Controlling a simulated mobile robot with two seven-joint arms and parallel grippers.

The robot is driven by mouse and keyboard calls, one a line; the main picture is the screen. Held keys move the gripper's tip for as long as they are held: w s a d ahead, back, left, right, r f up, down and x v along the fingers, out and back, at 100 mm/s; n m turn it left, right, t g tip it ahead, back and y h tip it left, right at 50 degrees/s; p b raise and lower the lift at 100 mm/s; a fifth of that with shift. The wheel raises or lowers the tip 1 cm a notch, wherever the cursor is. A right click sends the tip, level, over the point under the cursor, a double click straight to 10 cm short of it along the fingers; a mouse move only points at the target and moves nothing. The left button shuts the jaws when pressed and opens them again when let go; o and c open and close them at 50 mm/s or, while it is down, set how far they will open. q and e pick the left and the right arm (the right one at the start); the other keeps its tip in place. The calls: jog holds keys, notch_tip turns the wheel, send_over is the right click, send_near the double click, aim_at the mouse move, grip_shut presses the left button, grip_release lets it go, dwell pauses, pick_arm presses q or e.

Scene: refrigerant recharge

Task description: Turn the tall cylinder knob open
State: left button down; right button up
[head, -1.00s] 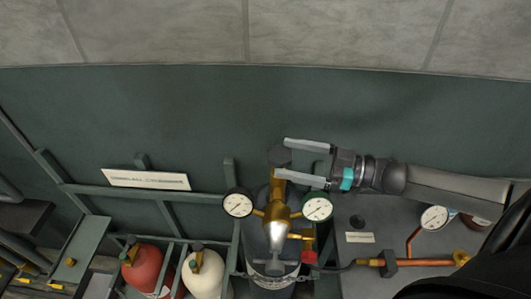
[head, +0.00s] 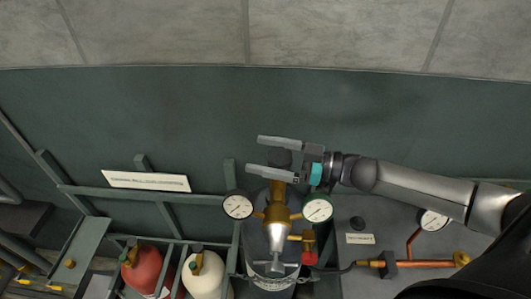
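The tall cylinder (head: 258,253) is dark and stands upright at the lower middle, with a brass valve and regulator (head: 277,215) on top. Its dark knob (head: 281,158) sits at the top of the brass stem. My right gripper (head: 253,154) reaches in from the right with its fingers apart, one above and one below the knob in the picture. The fingertips extend past the knob to the left. The lower finger partly hides the knob and stem. I cannot tell whether the fingers touch the knob. My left gripper is out of view.
Two gauges (head: 238,206) (head: 318,208) flank the brass regulator. A red cylinder (head: 145,268) and a white cylinder (head: 204,273) stand in the rack at left. A grey panel (head: 350,215) with copper piping lies at right. The green wall behind is clear.

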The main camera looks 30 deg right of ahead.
jog(key=c, duration=1.3)
jog(key=shift+s+a+n+g+y+b, duration=0.15)
jog(key=shift+s+n+g+y+b, duration=0.45)
jog(key=shift+n+g+b, duration=1.6)
jog(key=shift+s+a+n+g+y+b, duration=0.1)
jog(key=shift+s+n+g+y+b, duration=0.15)
jog(key=shift+n+g+y+b, duration=1.5)
jog(key=shift+s+a+n+g+h+b, duration=0.15)
jog(key=shift+s+n+g+b, duration=0.25)
jog(key=shift+n+g+b, duration=1.7)
jog(key=m+g, duration=0.1)
jog(key=g, duration=0.2)
jog(key=shift+m+g, duration=0.25)
jog(key=o, duration=1.4)
